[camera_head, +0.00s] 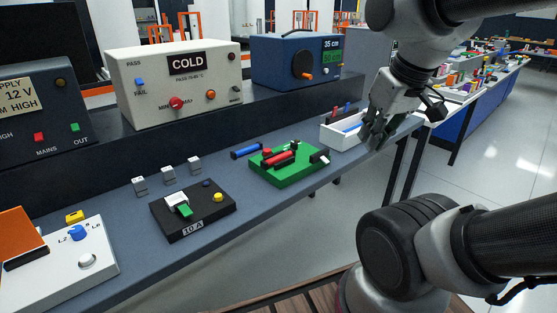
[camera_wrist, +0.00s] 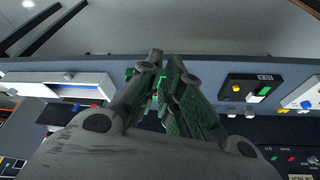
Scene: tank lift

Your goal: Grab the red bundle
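A red rod-shaped piece (camera_head: 281,158) lies on a green board (camera_head: 288,174) on the grey bench in the head view. A smaller red part (camera_head: 267,150) is beside it. Another narrow red piece stands at the back of the white tray (camera_head: 338,138). I cannot tell from its shape which red thing is the bundle. My gripper (camera_head: 376,134) is above and beside the tray's right end, right of the green board and apart from it. In the wrist view my gripper (camera_wrist: 165,62) shows a gap between its fingers, with part of the green board beyond, and holds nothing visible.
A black 10 A box (camera_head: 193,212) and a white panel (camera_head: 70,262) stand farther left. The COLD box (camera_head: 176,82) and blue meter box (camera_head: 297,61) stand on a raised shelf. Open floor lies before the bench.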

